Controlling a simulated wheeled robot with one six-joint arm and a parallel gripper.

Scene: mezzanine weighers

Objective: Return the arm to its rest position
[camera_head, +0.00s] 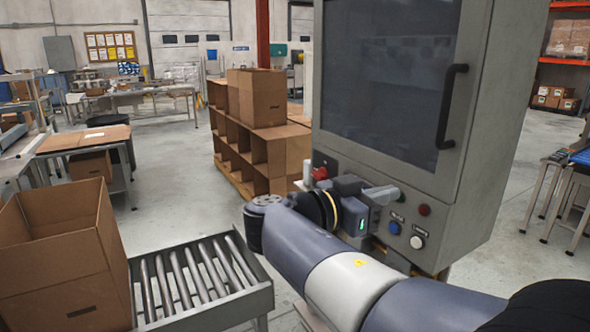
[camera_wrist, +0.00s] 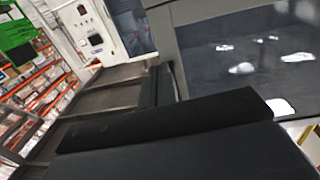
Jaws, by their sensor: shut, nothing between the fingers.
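My arm reaches in from the lower right in the head view and bends at the wrist in front of a grey cabinet (camera_head: 470,140). My gripper (camera_head: 382,194) is at the far end of the arm, close to the cabinet's control panel, and is shut with nothing held. I cannot tell whether it touches the panel. In the wrist view, a dark part of my gripper (camera_wrist: 165,122) fills the lower middle, and the fingertips are not clear.
The panel has a red button (camera_head: 424,210), a blue button (camera_head: 394,228) and a white button (camera_head: 417,242). The cabinet door has a black handle (camera_head: 451,106). A roller conveyor (camera_head: 262,298) and an open cardboard box (camera_head: 62,285) stand at left.

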